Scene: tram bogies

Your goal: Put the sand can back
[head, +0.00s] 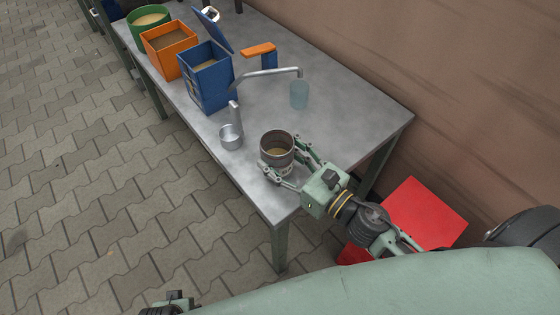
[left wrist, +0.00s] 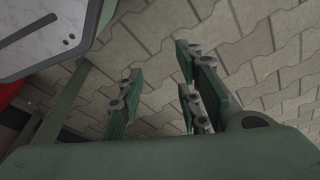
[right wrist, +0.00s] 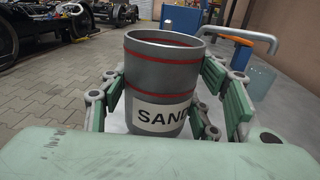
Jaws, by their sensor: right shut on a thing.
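The sand can (head: 277,148) is a grey metal can with red bands and sand inside, near the front right end of the metal table (head: 350,118). In the right wrist view the can (right wrist: 163,75) stands upright and shows a white label reading "SAND", partly cut off by a finger. My right gripper (head: 292,160) is shut on the can, with fingers on both sides. I cannot tell whether the can touches the table. My left gripper (left wrist: 158,95) is open and empty above the paved floor in the left wrist view.
A small metal cup with an upright handle (head: 231,136) stands left of the can. Behind are a blue lidded box (head: 205,82), an orange box (head: 168,50), a green tub (head: 149,20), and a bent pipe (head: 265,72) by a bluish cylinder (head: 299,95). A red box (head: 425,215) is beside the table.

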